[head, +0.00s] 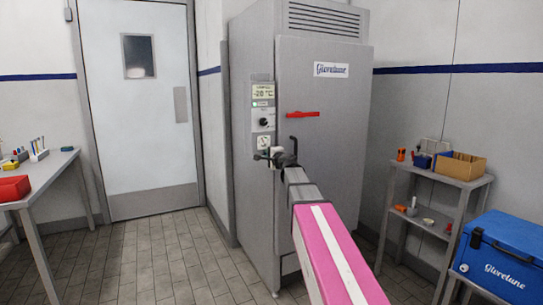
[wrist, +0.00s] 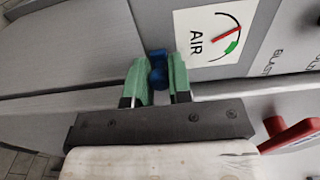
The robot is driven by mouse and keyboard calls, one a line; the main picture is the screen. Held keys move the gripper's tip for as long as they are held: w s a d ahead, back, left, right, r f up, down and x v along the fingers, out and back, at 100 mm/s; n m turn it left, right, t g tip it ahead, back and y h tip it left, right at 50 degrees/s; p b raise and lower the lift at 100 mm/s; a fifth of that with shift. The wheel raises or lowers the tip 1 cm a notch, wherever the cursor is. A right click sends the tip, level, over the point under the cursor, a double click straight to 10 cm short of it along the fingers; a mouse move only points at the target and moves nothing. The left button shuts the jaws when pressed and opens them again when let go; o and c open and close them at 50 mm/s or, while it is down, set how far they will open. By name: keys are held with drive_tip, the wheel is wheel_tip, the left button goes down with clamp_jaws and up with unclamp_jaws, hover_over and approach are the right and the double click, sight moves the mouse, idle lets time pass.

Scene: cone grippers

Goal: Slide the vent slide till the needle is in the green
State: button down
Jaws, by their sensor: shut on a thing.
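The vent slide's blue knob (wrist: 158,68) is between the green fingers of my gripper (wrist: 160,82) in the wrist view, and the gripper is shut on it. The slide's track is mostly hidden behind the fingers. The AIR gauge (wrist: 205,38) is a white plate just beyond the fingers, turned sideways in this view. Its red needle (wrist: 225,36) points at the arc beside the green band (wrist: 232,46), seemingly just outside it. In the head view my gripper (head: 275,155) is at the cabinet's control side, under the small gauge plate (head: 263,143), too small to read.
The grey cabinet (head: 325,120) has a red handle (head: 303,114), and a red part (wrist: 290,132) shows close to my gripper's right in the wrist view. A display (head: 263,91) and dial (head: 264,122) sit above the gauge.

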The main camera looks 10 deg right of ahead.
drive_tip(key=shift+s+a, duration=0.2)
drive_tip(key=shift+a, duration=0.4)
drive_tip(key=shift+s+a, duration=0.2)
drive_tip(key=shift+a, duration=0.4)
drive_tip(key=c, duration=1)
unclamp_jaws()
drive_tip(key=shift+d, duration=0.1)
drive_tip(key=v, duration=1)
drive_tip(key=shift+s, duration=0.4)
